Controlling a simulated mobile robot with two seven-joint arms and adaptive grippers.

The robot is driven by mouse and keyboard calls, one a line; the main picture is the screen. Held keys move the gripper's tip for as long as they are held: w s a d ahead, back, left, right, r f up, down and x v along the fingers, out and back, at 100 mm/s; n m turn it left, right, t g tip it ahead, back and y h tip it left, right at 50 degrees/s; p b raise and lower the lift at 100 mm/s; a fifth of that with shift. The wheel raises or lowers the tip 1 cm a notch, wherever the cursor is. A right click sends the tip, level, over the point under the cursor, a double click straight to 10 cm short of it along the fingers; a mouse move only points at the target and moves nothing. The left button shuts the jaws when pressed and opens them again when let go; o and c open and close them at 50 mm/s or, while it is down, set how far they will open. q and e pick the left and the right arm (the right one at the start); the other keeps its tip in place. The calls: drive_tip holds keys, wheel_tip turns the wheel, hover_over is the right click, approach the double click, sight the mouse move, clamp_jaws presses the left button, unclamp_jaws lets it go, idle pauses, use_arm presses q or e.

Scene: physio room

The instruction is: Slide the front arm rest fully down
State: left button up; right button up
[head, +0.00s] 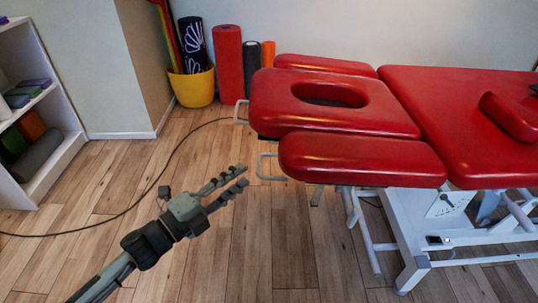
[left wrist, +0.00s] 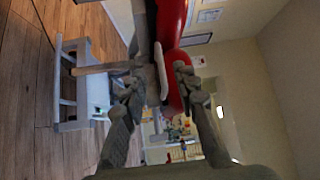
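The front arm rest (head: 360,160) is a red padded bar on the near side of the treatment table's head end. In the left wrist view, the open fingers (left wrist: 156,76) spread either side of a pale handle (left wrist: 160,70), with red padding (left wrist: 170,28) beyond. My right gripper is not in view.
The table's white frame (head: 408,235) stands below right. A far arm rest (head: 322,64) lies behind the head section. A black cable (head: 150,185) crosses the wooden floor. A yellow pot (head: 193,87) and rollers (head: 228,65) stand at the back; a shelf (head: 60,150) is left.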

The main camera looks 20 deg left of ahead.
sight(258, 162)
use_arm(q)
drive_tip(key=shift+p+x, duration=0.4)
drive_tip(key=shift+x, duration=3.15)
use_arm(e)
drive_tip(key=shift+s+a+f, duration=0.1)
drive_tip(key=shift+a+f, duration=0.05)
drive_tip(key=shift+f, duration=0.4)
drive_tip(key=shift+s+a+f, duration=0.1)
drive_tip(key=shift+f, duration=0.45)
use_arm(q)
drive_tip(key=shift+c, duration=0.2)
clamp_jaws()
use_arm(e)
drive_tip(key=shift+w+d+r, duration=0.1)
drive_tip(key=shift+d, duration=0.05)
